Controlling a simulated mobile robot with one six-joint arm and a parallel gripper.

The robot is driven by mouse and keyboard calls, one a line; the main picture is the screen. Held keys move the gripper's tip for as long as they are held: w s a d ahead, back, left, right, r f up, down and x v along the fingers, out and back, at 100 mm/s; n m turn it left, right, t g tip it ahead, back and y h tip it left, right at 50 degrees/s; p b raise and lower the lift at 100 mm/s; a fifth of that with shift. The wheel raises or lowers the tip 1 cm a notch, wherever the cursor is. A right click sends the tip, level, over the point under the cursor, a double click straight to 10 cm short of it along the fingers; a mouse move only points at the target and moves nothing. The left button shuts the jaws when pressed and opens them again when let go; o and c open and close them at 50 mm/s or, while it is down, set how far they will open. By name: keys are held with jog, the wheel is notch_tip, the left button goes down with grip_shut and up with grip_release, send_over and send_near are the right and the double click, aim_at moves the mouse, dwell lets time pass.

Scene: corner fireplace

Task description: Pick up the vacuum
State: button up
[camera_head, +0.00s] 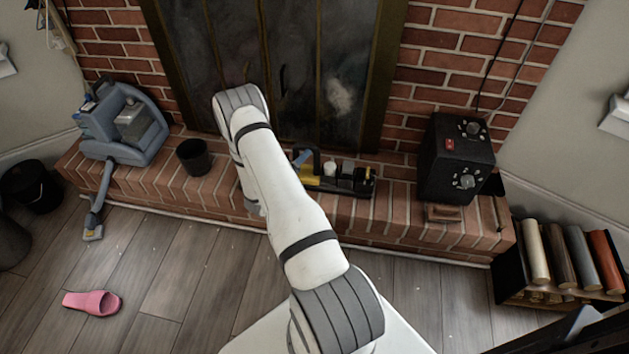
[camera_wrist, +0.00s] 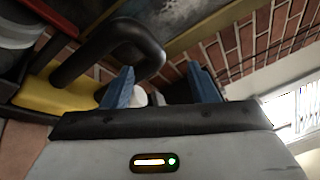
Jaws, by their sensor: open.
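The vacuum (camera_head: 128,122) is a blue-grey machine with a clear tank, standing on the brick hearth at the far left in the head view. Its hose and floor nozzle (camera_head: 95,218) hang down to the floor. My gripper (camera_wrist: 160,76) is open, with two blue fingers, well to the right of the vacuum. In the head view my arm hides most of it. A black and yellow tool caddy (camera_wrist: 40,95) is close before the fingers in the wrist view, its black looped handle near the left finger. I cannot tell whether they touch. The vacuum is not recognisable in the wrist view.
A black cup (camera_head: 194,157) stands on the hearth between the vacuum and my arm. A pink slipper (camera_head: 93,302) lies on the floor.

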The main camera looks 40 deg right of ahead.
aim_at(313, 147)
jog(key=x, duration=0.2)
jog(key=b+x, duration=0.1)
jog(key=x, duration=0.2)
jog(key=b+x, duration=0.1)
jog(key=x, duration=0.1)
jog(key=shift+w+d+f, duration=0.3)
jog(key=shift+d+f, duration=0.05)
jog(key=shift+f, duration=0.05)
grip_shut()
dwell(0.3)
jog(key=shift+r, duration=0.15)
